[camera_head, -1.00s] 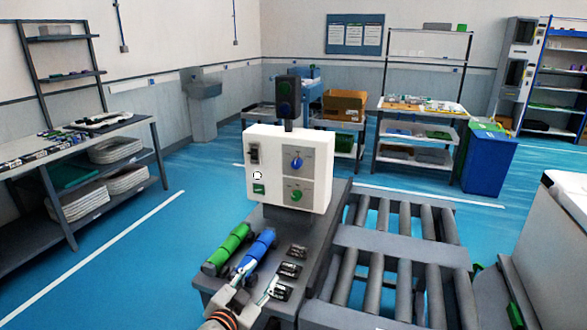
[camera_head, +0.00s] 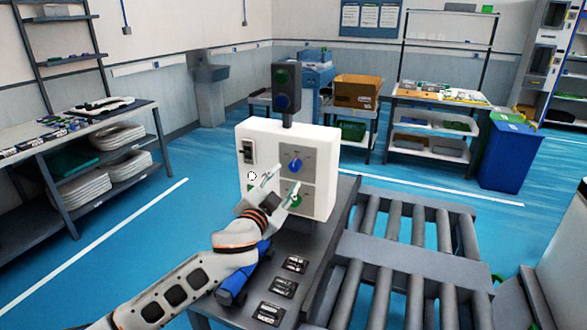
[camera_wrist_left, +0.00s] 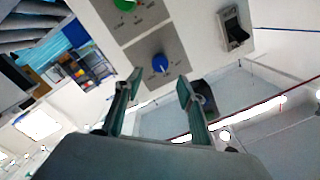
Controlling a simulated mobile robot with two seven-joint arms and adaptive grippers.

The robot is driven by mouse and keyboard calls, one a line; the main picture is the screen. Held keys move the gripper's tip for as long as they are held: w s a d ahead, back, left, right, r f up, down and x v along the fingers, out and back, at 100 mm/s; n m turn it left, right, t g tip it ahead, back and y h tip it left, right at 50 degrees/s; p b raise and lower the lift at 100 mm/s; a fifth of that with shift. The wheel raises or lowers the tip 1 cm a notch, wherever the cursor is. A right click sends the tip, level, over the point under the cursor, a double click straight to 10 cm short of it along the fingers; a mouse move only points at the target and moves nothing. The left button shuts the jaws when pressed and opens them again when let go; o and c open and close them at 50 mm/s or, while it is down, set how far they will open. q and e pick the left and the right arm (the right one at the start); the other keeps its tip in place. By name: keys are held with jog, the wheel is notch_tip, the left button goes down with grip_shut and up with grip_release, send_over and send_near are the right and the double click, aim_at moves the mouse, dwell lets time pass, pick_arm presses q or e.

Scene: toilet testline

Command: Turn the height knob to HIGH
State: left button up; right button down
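The control box (camera_head: 325,150) is a white panel with a blue knob (camera_head: 295,165) above a green knob (camera_head: 296,200). A black switch (camera_head: 248,152) sits at its upper left. The knob labels are too small to read. My left gripper (camera_head: 281,184) is in front of the panel, between the knobs in the head view, with its fingers apart and empty. In the left wrist view the open fingers (camera_wrist_left: 157,95) point toward the panel; the blue knob (camera_wrist_left: 160,63) lies just beyond and between the tips, and the green knob (camera_wrist_left: 125,4) is farther off. My right gripper is not in view.
A signal light (camera_head: 285,88) stands on the box. Battery-like black items (camera_head: 283,287) lie on the grey bench beside a blue cylinder (camera_head: 240,282), partly hidden by my arm. A roller conveyor (camera_head: 400,255) runs to the right.

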aim_at(294, 167)
pick_arm(q)
jog(key=shift+x, duration=3.15)
jog(key=shift+f, duration=0.1)
jog(key=c, duration=1.1)
